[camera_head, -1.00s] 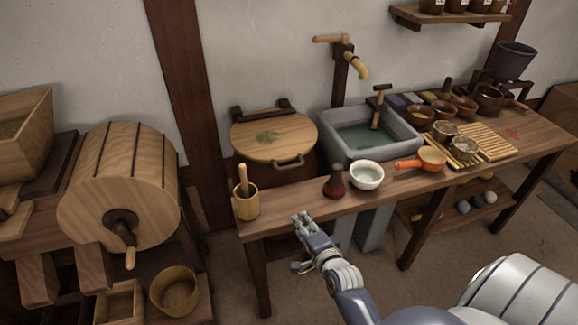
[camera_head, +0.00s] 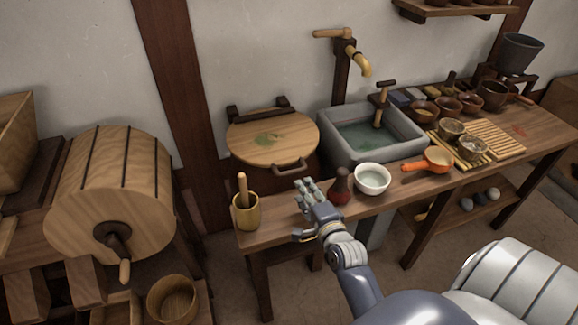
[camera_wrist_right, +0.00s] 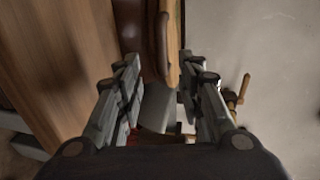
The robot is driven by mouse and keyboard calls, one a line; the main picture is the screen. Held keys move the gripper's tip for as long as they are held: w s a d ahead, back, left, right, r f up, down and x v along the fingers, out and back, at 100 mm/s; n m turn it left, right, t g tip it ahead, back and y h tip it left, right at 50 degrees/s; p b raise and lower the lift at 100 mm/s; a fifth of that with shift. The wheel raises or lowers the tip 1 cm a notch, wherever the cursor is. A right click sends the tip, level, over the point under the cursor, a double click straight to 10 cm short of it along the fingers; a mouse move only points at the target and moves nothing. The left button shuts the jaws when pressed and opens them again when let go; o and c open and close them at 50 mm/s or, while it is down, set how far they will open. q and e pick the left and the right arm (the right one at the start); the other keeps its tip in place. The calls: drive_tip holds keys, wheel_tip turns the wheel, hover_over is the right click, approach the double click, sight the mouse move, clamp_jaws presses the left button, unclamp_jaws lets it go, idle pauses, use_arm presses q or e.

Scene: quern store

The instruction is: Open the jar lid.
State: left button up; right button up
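The jar lid (camera_head: 272,138) is a round, light wooden disc with a green patch, lying on the large jar behind the table. A dark curved handle (camera_head: 289,169) sits at its front edge. The jar's body is mostly hidden. My right gripper (camera_head: 308,187) is over the table's back-left part, just in front of and below the handle, apart from it. In the right wrist view my right gripper (camera_wrist_right: 161,72) has its fingers spread, with nothing held. The lid's edge (camera_wrist_right: 173,45) and the handle (camera_wrist_right: 162,45) show ahead between the fingertips. My left gripper is not in view.
A dark red bottle (camera_head: 340,187) stands close to the right of my gripper, beside a white bowl (camera_head: 372,180). A wooden cup with a pestle (camera_head: 246,211) stands to the left. A stone basin (camera_head: 345,152) with a tap (camera_head: 355,58) is right of the lid.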

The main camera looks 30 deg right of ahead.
sight(293, 174)
drive_tip(key=shift+x, duration=0.9)
drive_tip(key=x, duration=0.7)
drive_tip(key=shift+w, duration=0.35)
drive_tip(key=shift+w+d, duration=0.15)
drive_tip(key=shift+w, duration=0.2)
drive_tip(key=shift+w+d+f, duration=0.1)
drive_tip(key=shift+w+f, duration=0.05)
drive_tip(key=shift+w, duration=0.25)
drive_tip(key=c, duration=0.7)
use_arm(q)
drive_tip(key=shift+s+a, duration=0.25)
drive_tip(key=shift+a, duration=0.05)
use_arm(e)
clamp_jaws()
